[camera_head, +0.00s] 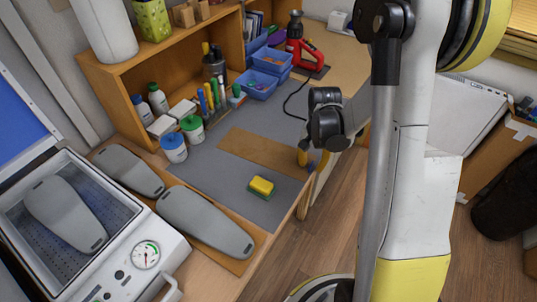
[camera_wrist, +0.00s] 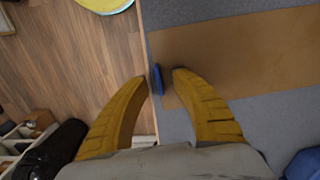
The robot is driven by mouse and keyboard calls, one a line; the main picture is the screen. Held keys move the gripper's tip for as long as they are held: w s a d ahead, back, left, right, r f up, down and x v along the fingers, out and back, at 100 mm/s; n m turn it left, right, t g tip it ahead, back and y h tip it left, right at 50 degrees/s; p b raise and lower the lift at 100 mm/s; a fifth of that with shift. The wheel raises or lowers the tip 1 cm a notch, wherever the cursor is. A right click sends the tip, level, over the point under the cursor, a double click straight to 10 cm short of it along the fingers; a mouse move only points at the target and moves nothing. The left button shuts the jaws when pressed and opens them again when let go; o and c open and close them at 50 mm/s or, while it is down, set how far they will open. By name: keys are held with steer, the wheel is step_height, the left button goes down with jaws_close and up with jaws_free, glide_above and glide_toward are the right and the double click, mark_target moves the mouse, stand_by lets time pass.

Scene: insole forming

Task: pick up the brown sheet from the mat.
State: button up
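The brown sheet (camera_head: 258,150) lies flat on the grey mat (camera_head: 225,185), its right end near the table edge. In the wrist view the sheet (camera_wrist: 240,60) runs to the right from the mat's edge. My gripper (camera_head: 311,164) is at the sheet's right end, by the table edge. In the wrist view my gripper (camera_wrist: 160,77) is open, its yellow fingertips apart. One fingertip is over the floor side and the other overlaps the sheet's end in the picture. A small blue piece (camera_wrist: 158,79) shows between the tips at the sheet's end; whether either finger touches the sheet, I cannot tell.
A yellow-green sponge (camera_head: 262,187) lies on the mat near the sheet. Grey insole forms (camera_head: 205,222) lie at the left. Wooden floor (camera_head: 325,215) is open beyond the table edge.

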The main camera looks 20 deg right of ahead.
jaws_close()
steer(key=shift+r, duration=0.15)
